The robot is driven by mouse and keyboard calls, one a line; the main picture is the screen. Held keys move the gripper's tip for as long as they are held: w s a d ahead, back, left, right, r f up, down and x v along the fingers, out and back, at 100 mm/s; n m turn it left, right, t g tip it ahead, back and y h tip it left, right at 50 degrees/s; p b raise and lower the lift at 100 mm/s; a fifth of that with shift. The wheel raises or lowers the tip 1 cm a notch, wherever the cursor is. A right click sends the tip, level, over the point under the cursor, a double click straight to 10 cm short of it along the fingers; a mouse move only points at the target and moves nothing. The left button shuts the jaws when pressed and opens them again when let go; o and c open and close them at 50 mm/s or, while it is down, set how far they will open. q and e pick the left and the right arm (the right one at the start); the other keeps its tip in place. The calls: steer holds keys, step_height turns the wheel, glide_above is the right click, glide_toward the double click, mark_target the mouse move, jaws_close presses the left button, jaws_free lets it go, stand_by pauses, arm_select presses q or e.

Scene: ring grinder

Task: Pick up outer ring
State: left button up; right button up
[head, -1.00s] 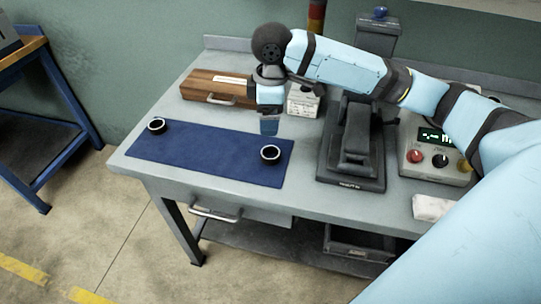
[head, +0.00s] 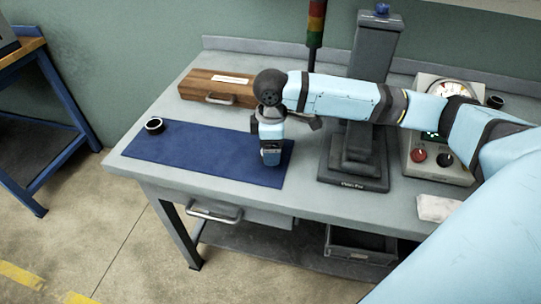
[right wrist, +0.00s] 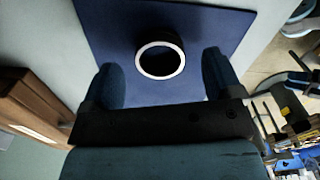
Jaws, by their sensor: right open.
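A dark ring with a bright metal rim (right wrist: 160,76) lies flat on the blue mat, seen in the right wrist view between and a little beyond my fingertips. In the head view my right gripper (head: 271,161) hangs over the right part of the mat and hides this ring. The right gripper also shows in the wrist view (right wrist: 160,82), open and empty, one finger on each side of the ring. A second dark ring (head: 154,125) sits at the mat's left end. I cannot tell from the pictures which is the outer ring. My left gripper is not in view.
The blue mat (head: 205,150) lies on the grey bench. A wooden box (head: 213,88) stands behind it. A dark grey stand (head: 376,60) and a control box with knobs (head: 440,165) are to the right, with a white cloth (head: 438,208) in front.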

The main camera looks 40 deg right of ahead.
step_height(320, 180, down, 2)
steer(key=shift+f, duration=0.15)
steer(key=c, duration=1.1)
